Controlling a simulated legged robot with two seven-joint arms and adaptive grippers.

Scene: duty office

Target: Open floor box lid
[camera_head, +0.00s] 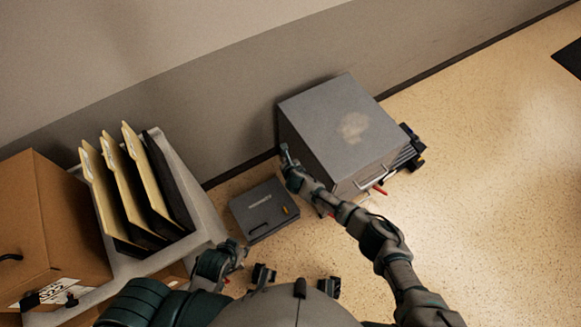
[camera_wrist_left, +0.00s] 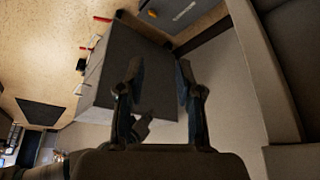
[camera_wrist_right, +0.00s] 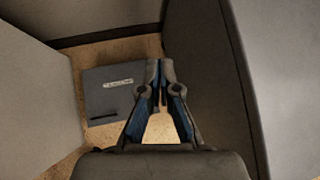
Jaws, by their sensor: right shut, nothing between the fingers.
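The floor box (camera_head: 262,206) is a low, flat grey box on the floor beside the large grey cabinet. Its lid lies flat and closed, with a dark handle slot, a pale label and an orange piece on top. The right wrist view also shows this floor box (camera_wrist_right: 118,88), left of the fingers. My right gripper (camera_head: 286,153) is shut and empty, near the cabinet's left side and beyond the floor box's upper right corner. My left gripper (camera_wrist_left: 160,72) is open and empty, its fingers apart. In the head view it is low left, near the shelf unit, partly hidden by my arm.
At left are a pale shelf unit (camera_head: 205,225) holding upright folders (camera_head: 118,195) and a cardboard box (camera_head: 70,220).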

